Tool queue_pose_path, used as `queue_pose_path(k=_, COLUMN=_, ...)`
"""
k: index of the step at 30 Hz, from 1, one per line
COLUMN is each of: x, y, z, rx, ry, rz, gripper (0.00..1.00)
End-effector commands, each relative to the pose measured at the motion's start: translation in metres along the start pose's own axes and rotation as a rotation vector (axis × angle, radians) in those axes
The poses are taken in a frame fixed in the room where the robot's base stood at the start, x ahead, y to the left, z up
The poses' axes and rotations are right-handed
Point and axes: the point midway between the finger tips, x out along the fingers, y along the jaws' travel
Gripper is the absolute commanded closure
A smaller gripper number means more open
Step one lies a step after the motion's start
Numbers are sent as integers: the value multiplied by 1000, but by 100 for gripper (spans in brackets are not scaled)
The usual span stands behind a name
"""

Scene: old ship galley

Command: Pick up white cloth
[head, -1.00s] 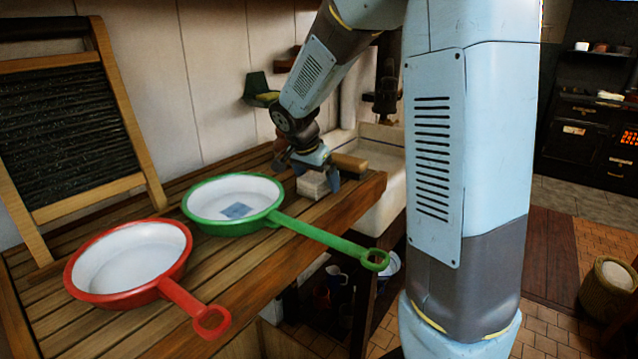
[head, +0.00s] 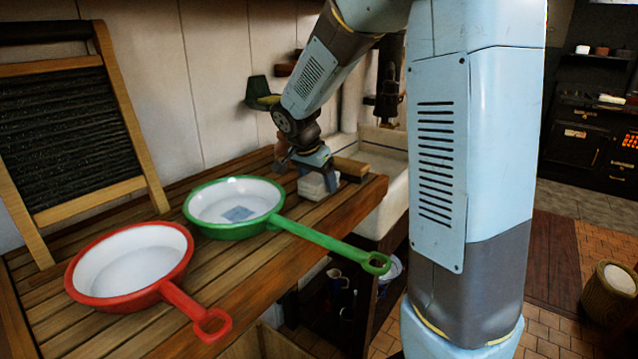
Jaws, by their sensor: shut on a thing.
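The white cloth (head: 313,188) is a small folded white block on the wooden counter, right of the green pan. My gripper (head: 318,180) is over it from above, its fingers at the cloth's sides, shut on it. The cloth looks to be at counter level; I cannot tell whether it is clear of the wood. The gripper hides its upper part.
A green-handled pan (head: 234,203) with a blue square inside and a red pan (head: 130,265) stand on the slatted counter (head: 250,285). A wooden block (head: 350,168) lies just right of the gripper. A washboard (head: 70,120) leans at the left; a sink (head: 385,165) is behind.

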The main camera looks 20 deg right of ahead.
Motion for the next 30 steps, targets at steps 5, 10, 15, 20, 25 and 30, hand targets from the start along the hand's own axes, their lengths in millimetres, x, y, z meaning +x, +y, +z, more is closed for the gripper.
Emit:
queue_pose_path(k=5, x=-26, y=-1, z=-11, rx=2, ry=3, rz=-5, gripper=63)
queue_pose_path(k=10, x=-59, y=18, z=-10, rx=2, ry=3, rz=-5, gripper=63)
queue_pose_path(k=15, x=-96, y=41, z=-8, rx=3, ry=3, rz=-6, gripper=63)
queue_pose_path(k=20, x=-115, y=67, z=4, rx=1, ry=3, rz=-4, gripper=63)
queue_pose_path(k=25, x=-132, y=90, z=14, rx=1, ry=2, rz=-3, gripper=63)
queue_pose_path(k=30, x=-144, y=104, z=21, rx=1, ry=1, rz=-2, gripper=63)
